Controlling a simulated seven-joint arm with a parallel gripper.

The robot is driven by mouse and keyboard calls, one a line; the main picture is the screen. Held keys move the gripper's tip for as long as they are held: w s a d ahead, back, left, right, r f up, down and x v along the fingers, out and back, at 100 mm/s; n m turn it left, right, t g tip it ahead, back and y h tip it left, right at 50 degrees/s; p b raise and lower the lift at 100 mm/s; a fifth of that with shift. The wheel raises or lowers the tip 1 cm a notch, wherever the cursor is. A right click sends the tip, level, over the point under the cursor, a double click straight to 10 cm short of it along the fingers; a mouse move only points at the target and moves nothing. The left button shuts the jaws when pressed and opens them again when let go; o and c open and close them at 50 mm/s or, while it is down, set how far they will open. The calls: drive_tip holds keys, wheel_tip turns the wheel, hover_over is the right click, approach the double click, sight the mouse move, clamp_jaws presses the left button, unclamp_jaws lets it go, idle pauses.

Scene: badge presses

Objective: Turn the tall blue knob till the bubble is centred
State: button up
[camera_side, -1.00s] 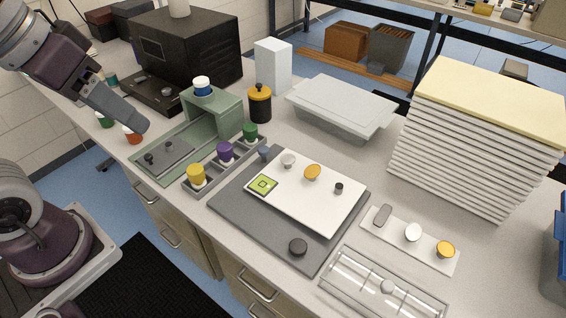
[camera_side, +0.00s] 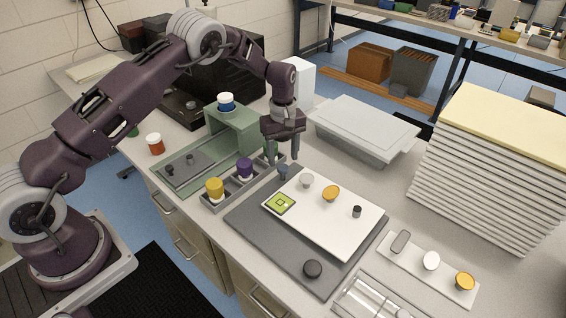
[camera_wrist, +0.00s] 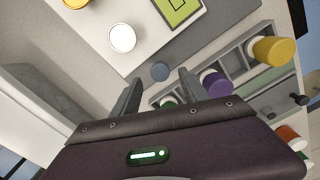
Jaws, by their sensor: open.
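The tall blue knob (camera_side: 283,172) stands at the far corner of a dark grey base plate (camera_side: 312,270). It also shows in the wrist view (camera_wrist: 160,71), just beyond and between my fingertips. My gripper (camera_side: 287,158) is open, pointing down just above the knob, with its fingers apart; the wrist view shows both fingers (camera_wrist: 160,80). I cannot tell whether they touch the knob. The lime-green square level (camera_side: 280,203) lies on the white plate (camera_side: 335,226), partly seen in the wrist view (camera_wrist: 180,9). Its bubble is too small to make out.
Close by are a white knob (camera_side: 306,181), an orange knob (camera_side: 331,193) and a tray (camera_side: 231,191) with purple and yellow pots. A green press (camera_side: 237,125) stands left of my gripper.

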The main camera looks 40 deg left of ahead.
sight(283, 167)
wheel_tip(283, 167, down, 3)
drive_tip(key=shift+f, duration=0.15)
clamp_jaws()
drive_tip(key=shift+m, duration=0.3)
drive_tip(key=m, duration=0.4)
drive_tip(key=shift+m, duration=0.3)
drive_tip(key=m, duration=0.4)
drive_tip(key=shift+m, duration=0.3)
drive_tip(key=m, duration=0.8)
drive_tip(key=shift+m, duration=0.6)
